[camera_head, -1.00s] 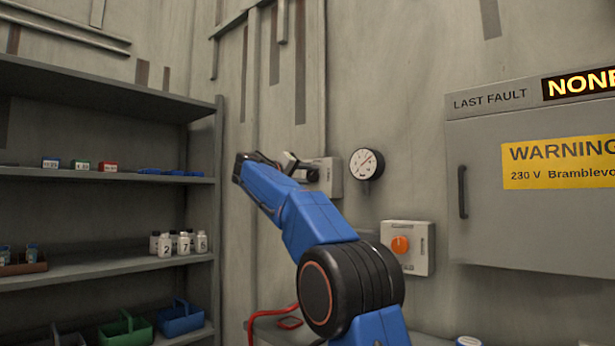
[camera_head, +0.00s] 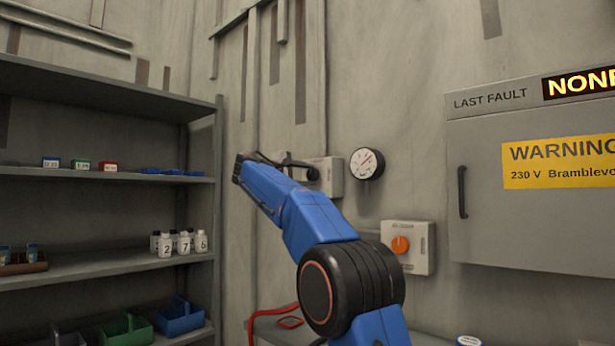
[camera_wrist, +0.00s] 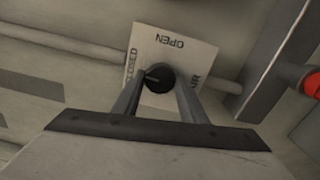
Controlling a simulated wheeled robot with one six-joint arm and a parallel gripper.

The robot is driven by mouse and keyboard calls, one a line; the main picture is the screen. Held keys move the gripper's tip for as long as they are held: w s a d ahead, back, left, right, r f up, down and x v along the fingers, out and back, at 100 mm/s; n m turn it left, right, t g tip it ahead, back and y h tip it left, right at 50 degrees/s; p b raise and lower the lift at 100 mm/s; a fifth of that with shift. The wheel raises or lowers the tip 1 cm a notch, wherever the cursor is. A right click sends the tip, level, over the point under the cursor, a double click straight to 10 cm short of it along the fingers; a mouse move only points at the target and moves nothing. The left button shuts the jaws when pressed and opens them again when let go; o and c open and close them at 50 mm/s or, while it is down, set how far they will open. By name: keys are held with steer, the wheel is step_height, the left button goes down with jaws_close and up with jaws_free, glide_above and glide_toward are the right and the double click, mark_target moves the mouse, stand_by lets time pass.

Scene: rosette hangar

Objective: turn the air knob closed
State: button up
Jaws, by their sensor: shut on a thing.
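The air knob (camera_wrist: 160,77) is a round black knob with a pointer line, on a pale square plate (camera_wrist: 176,47) marked OPEN, CLOSED and AIR. In the wrist view its pointer line lies toward the left, on the side of the word CLOSED. My gripper (camera_wrist: 160,88) is shut on the knob, one finger on each side. In the head view the side of the plate's box (camera_head: 333,176) shows on the wall, and my arm hides most of the knob and the fingertips.
A round gauge (camera_head: 367,163) hangs right of the knob's box. Below it is a white box with an orange knob (camera_head: 400,245). A grey cabinet (camera_head: 476,217) stands at right, shelves (camera_head: 100,176) at left. A red part (camera_wrist: 313,83) shows at the wrist view's right edge.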

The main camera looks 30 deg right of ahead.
steer(key=shift+f+n, duration=0.1)
steer(key=shift+n, duration=0.4)
steer(key=o, duration=1.1)
steer(key=shift+c, duration=0.2)
steer(key=shift+a, duration=0.1)
steer(key=v, duration=1.7)
steer(key=shift+a, duration=0.15)
